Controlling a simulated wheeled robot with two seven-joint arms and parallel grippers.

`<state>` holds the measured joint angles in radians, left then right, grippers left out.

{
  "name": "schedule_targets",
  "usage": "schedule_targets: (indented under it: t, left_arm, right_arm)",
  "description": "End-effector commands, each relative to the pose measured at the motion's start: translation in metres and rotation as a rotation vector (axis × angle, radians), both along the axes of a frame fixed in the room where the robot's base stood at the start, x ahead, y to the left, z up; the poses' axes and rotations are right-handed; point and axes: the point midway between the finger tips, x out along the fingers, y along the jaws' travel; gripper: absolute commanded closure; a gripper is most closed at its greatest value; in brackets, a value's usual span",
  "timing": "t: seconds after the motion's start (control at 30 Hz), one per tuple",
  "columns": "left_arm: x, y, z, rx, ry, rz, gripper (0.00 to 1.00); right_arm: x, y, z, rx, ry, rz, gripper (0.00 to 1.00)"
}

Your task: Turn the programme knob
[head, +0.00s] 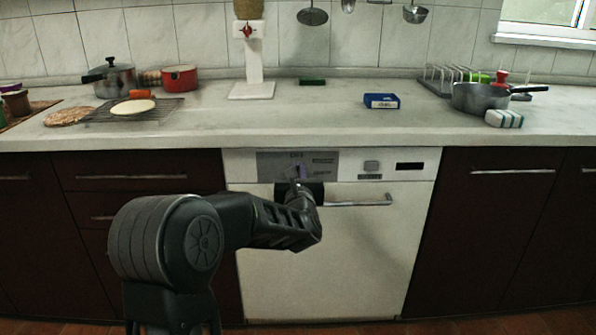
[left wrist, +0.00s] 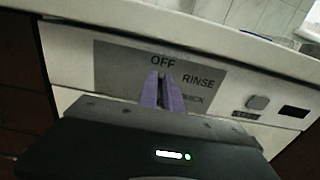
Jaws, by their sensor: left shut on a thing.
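The white dishwasher (head: 330,250) stands under the counter, with a grey programme panel (head: 270,162) at its top left. In the left wrist view the panel (left wrist: 112,68) reads OFF, RINSE and a partly covered word like QUICK. My left gripper (head: 301,173) is at the panel. In the left wrist view its two purplish fingers (left wrist: 162,88) are close together just below OFF, shut on the programme knob. The knob itself is hidden by the fingers, so I cannot tell where it points. My right gripper is not in view.
A bar handle (head: 358,201) crosses the door just right of my left gripper. A button (head: 371,166) and a dark display (head: 410,165) are further right. The counter edge (head: 480,138) overhangs above; pots and a blue box (head: 381,101) stand on top.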

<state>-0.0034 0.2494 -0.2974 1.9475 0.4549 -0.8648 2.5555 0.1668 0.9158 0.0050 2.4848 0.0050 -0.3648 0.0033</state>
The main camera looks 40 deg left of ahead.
Motion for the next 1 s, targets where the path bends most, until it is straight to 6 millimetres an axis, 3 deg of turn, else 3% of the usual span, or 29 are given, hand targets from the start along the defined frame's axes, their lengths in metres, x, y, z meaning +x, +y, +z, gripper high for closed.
schedule_targets:
  t: [0.63, 1.0]
  left_arm:
    - [0.000, -0.001, 0.000, 0.010, 0.007, -0.001, 1.00]
    - [0.001, -0.002, -0.002, 0.124, 0.091, 0.001, 1.00]
  right_arm:
    - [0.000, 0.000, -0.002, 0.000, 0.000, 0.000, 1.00]
    - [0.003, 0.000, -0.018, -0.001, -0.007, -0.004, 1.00]
